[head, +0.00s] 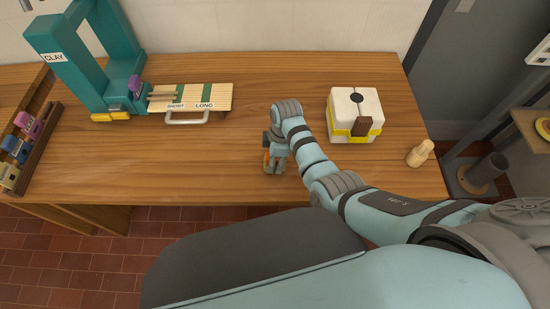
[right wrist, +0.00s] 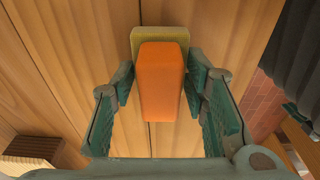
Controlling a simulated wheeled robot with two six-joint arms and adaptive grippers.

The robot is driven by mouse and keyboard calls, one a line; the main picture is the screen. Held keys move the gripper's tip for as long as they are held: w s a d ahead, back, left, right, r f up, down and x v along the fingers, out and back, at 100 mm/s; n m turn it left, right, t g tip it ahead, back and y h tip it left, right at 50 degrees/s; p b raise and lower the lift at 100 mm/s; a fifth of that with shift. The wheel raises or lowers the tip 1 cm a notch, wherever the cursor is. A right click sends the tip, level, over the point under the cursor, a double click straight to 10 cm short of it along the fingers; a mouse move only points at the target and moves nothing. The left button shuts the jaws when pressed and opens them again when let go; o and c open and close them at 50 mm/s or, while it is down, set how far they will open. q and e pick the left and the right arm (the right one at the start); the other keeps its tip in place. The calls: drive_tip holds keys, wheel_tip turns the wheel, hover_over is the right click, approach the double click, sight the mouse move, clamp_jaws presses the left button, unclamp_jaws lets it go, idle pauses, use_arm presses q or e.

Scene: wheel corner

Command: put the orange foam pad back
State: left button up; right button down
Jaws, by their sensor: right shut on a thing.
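The orange foam pad (right wrist: 162,80) sits between the fingers of my right gripper (right wrist: 162,90) in the right wrist view. A yellowish block or layer (right wrist: 160,36) shows just beyond it; I cannot tell whether the two are joined. The right gripper is shut on the pad, a finger on each side. In the head view my right gripper (head: 275,166) is over the front part of the wooden table, and only a sliver of the orange pad (head: 266,158) shows beside it. I cannot tell whether the pad touches the table. My left gripper is not in view.
A teal frame marked CLAY (head: 60,58) and a SHORT/LONG board (head: 215,93) stand at back left. A rack with coloured blocks (head: 33,150) is at far left. A white-yellow box (head: 352,100) and wooden knob (head: 420,153) are at right. The table's (head: 180,165) front middle is clear.

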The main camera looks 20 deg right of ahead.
drive_tip(key=shift+w+f, duration=0.2)
drive_tip(key=shift+f, duration=0.3)
drive_tip(key=c, duration=0.9)
unclamp_jaws()
drive_tip(key=shift+s+r, duration=0.1)
drive_tip(key=shift+c, duration=0.2)
